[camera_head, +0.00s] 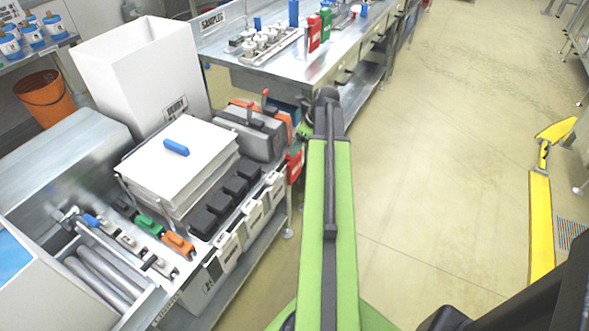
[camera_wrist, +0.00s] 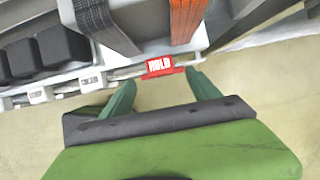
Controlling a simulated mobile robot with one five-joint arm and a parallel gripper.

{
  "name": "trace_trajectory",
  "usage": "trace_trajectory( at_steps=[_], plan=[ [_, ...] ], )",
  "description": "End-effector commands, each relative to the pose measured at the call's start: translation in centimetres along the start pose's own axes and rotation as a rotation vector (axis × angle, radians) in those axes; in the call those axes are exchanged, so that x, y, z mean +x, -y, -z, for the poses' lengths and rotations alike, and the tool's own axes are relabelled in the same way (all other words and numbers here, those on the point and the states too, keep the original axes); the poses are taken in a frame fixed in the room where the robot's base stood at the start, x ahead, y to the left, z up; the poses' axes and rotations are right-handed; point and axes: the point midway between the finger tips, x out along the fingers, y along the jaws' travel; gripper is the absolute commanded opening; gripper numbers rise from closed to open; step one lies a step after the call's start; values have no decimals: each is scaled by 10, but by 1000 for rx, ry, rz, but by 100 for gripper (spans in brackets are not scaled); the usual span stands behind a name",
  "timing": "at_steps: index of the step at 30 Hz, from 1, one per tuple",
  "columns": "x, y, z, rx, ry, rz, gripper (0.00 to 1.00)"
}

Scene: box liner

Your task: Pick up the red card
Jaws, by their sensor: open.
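A red card (camera_wrist: 160,66) with white lettering that reads HOLD sits at the bench edge, just beyond my fingertips in the wrist view. In the head view a red card (camera_head: 294,166) hangs at the right end of the near bench, left of my green arm. My gripper (camera_wrist: 161,84) is open, its two green fingers apart on either side of the card's lower edge, with nothing between them.
Black blocks (camera_wrist: 37,53) and grey and orange straps (camera_wrist: 187,20) lie near the card. The near bench holds a white paper stack (camera_head: 180,160) and a tall white box (camera_head: 140,70). Another red card (camera_head: 314,33) stands on the far table.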

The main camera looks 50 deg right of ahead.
Motion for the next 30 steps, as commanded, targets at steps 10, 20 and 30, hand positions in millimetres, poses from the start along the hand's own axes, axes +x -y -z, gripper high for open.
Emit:
trace_trajectory(
  at_steps=[10, 20, 30],
  plan=[
    [52, 2, 3, 1, 0, 1, 71],
    [48, 2, 2, 1, 0, 1, 53],
    [48, 2, 2, 2, 0, 1, 8]
  ],
)
